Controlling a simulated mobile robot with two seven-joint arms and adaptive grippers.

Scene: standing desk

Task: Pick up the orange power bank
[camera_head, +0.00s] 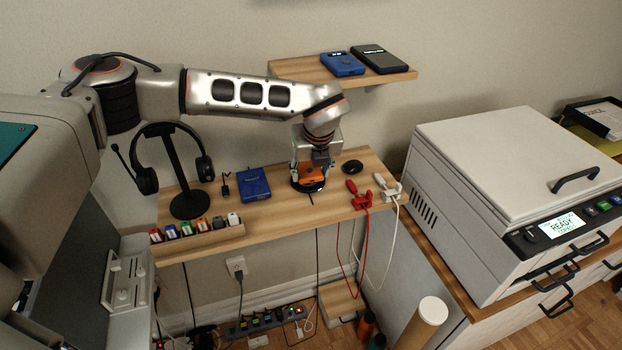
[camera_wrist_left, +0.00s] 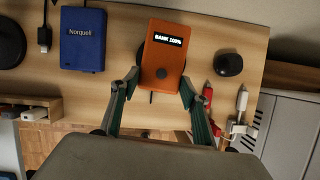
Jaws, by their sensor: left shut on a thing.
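The orange power bank (camera_head: 310,174) is at the right-middle of the wooden desk shelf, over a round black pad (camera_head: 308,187). In the left wrist view the power bank (camera_wrist_left: 161,55) shows a small dark display reading "BANK 100%" and a dark round button. My left gripper (camera_head: 310,168) points down over it. Its two fingers, seen in the left wrist view (camera_wrist_left: 159,84), are shut on the power bank's sides. I cannot tell whether the power bank touches the pad. My right gripper is not in view.
A blue box (camera_head: 254,184) lies left of the power bank, with a headset stand (camera_head: 188,203) beyond. A black mouse-like puck (camera_head: 352,167) and red and white plugs (camera_head: 360,196) are at right. An upper shelf (camera_head: 300,70) holds two devices. A large white machine (camera_head: 500,190) stands right.

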